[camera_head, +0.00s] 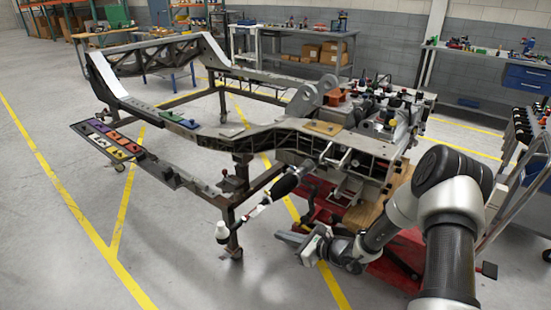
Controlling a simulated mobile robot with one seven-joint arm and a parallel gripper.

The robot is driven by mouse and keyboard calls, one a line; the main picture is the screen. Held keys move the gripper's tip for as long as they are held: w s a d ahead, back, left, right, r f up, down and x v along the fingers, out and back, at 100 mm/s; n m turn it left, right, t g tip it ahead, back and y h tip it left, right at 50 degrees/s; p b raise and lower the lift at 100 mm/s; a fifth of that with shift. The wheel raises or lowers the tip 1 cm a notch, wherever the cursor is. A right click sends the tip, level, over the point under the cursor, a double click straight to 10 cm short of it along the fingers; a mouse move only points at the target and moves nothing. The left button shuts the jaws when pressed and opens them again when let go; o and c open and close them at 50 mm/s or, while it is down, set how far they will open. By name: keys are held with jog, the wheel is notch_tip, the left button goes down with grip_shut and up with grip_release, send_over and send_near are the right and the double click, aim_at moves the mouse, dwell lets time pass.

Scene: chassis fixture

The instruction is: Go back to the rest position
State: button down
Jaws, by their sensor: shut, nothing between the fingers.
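My gripper (290,237) is at the lower middle of the head view, at the end of my arm, which comes in from the lower right. It is low, in front of the chassis fixture (260,133) and to the right of its near leg. The fingers point left and look shut, with nothing seen between them. They are small in the picture. No contact with the fixture can be made out.
A red lift (393,262) stands under the fixture's right end, close behind my arm. A tray with coloured pads (108,138) is at the fixture's left. A cart (520,160) is at the right. Open floor (190,265) lies in front on the left.

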jog(key=s+a+r+n+g, duration=0.1)
jog(key=s+r+n+g, duration=0.1)
jog(key=s+r+n, duration=0.4)
jog(key=s+a+r+n+g+h, duration=0.1)
jog(key=s+r+n+g, duration=0.2)
jog(key=r, duration=0.5)
jog(key=s+a+r+n+g, duration=0.2)
jog(key=s+r+n, duration=0.2)
jog(key=r+n, duration=0.25)
jog(key=s+d+r+n+t+h, duration=0.2)
jog(key=s+d+r+n+h, duration=0.3)
jog(key=s+d+r, duration=0.4)
jog(key=s+d+r+n+t+h, duration=0.2)
jog(key=s+d+r+n+h, duration=0.3)
jog(key=s, duration=0.6)
notch_tip(320, 180, up, 18)
jog(key=d+p, duration=0.1)
jog(key=p, duration=1.6)
jog(key=shift+w+f+m+p, duration=0.2)
jog(key=shift+w+m+p, duration=0.15)
jog(key=shift+p, duration=0.05)
